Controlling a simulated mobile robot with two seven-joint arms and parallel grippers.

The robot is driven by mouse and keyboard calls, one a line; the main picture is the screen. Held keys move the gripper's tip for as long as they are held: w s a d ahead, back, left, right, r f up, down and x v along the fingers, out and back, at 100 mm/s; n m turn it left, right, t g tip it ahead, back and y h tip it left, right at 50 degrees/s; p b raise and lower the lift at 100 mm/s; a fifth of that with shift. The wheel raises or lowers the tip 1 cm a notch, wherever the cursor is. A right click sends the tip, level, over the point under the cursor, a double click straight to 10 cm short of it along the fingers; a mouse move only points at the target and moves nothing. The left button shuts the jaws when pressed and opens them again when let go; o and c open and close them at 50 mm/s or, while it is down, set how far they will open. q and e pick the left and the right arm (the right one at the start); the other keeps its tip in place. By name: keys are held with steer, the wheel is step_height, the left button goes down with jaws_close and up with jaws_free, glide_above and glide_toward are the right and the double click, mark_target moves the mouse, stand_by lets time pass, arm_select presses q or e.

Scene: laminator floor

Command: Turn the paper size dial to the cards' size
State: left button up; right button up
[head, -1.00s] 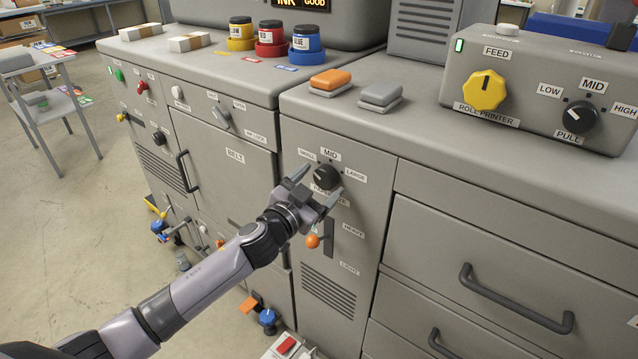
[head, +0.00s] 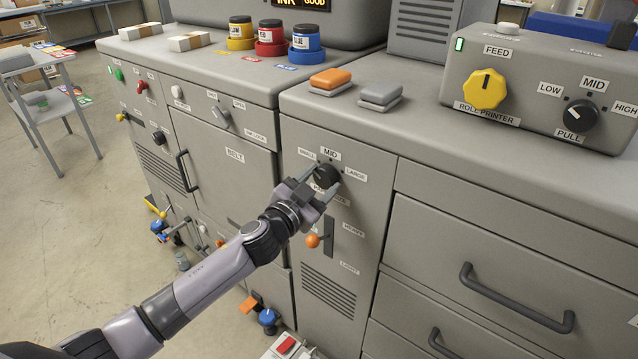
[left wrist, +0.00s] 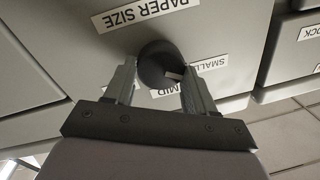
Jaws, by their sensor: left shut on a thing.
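The paper size dial (head: 326,176) is a round black knob on the grey cabinet front, with SMALL, MID and LARGE labels around its upper side. My left gripper (head: 320,183) is shut on the dial, one finger on each side. In the left wrist view the dial (left wrist: 157,62) sits between the two fingertips (left wrist: 156,78), under the PAPER SIZE label. Its white pointer mark faces between the SMALL label (left wrist: 209,63) and the MID label (left wrist: 167,92). My right gripper is out of view.
Below the dial is an orange-knobbed lever (head: 313,240) with HEAVY and LIGHT labels. The roll printer (head: 540,90) stands on the counter at right. Drawers with handles (head: 515,300) are at lower right.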

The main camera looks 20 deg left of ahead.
arm_select(q)
steer(key=m+b, duration=0.1)
steer(key=m, duration=0.5)
steer(key=shift+f+t+b, duration=0.2)
steer(key=shift+t+b, duration=0.1)
steer(key=shift+b, duration=0.05)
steer(key=m+h+b, duration=0.1)
steer(key=m, duration=0.5)
steer(key=shift+f+m, duration=0.1)
steer(key=shift+m, duration=0.3)
steer(key=m+b, duration=0.1)
steer(key=m, duration=0.5)
steer(key=shift+a+h, duration=0.1)
steer(key=shift+h, duration=0.3)
steer(key=m+h, duration=0.1)
steer(key=m, duration=0.5)
steer(key=shift+a, duration=0.1)
steer(key=o, duration=1)
